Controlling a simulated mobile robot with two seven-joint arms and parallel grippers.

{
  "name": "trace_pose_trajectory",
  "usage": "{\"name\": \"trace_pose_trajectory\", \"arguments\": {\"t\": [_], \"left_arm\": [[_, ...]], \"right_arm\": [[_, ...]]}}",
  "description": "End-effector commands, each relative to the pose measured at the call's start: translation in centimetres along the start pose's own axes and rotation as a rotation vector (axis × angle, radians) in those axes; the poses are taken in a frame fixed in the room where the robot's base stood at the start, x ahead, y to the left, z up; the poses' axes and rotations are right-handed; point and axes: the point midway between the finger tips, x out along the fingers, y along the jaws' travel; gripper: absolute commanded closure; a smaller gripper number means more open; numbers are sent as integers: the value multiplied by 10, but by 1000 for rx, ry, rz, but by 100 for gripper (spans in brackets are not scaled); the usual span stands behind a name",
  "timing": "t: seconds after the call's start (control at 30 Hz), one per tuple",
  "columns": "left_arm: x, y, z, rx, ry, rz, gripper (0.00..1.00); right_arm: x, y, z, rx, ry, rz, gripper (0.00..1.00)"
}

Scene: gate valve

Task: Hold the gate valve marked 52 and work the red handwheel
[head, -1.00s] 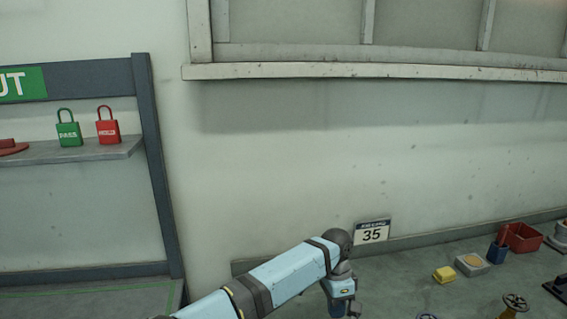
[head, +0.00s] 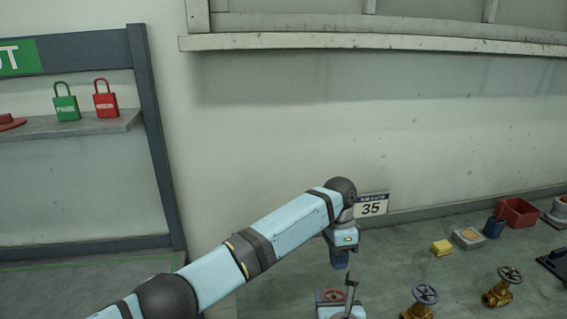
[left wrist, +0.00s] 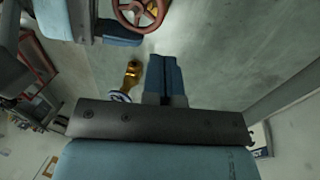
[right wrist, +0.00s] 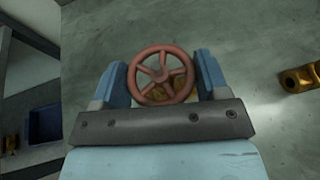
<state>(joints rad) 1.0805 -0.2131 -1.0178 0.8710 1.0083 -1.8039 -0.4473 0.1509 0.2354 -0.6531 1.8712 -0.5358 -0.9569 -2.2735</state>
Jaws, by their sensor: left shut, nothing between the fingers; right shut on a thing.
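The red handwheel (head: 333,295) is at the bottom centre of the head view. It also shows in the left wrist view (left wrist: 139,12) and in the right wrist view (right wrist: 161,74). Under it, the brass valve (right wrist: 179,88) shows only between the spokes; its marking is not readable. My right gripper (right wrist: 162,63) is shut on this valve, one blue finger on each side of the wheel. My left gripper (head: 340,261) points down with empty, shut fingers, above the red handwheel and apart from it. Its closed fingers also show in the left wrist view (left wrist: 165,77).
To the right stand a brass valve with a blue wheel (head: 425,294) and one with a dark wheel (head: 510,276). Behind are a yellow block (head: 441,248), a grey dish (head: 467,238), a blue cup (head: 494,228) and a red bin (head: 518,212). A 35 sign (head: 371,206) is by the wall.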

Motion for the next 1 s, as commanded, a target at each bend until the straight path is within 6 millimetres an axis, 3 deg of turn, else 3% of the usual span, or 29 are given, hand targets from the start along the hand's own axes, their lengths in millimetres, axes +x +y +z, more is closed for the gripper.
{"name": "trace_pose_trajectory", "arguments": {"t": [0.33, 0.63, 1.0], "left_arm": [[-3, -1, 3, -2, 0, -3, 100], [-11, 3, 38, -1, -1, -8, 100], [22, -2, 43, -3, -3, 2, 100]], "right_arm": [[0, -1, 0, -1, -1, -2, 73], [0, -1, 0, -1, 0, -1, 73], [0, 0, 0, -1, 0, -1, 73]]}}
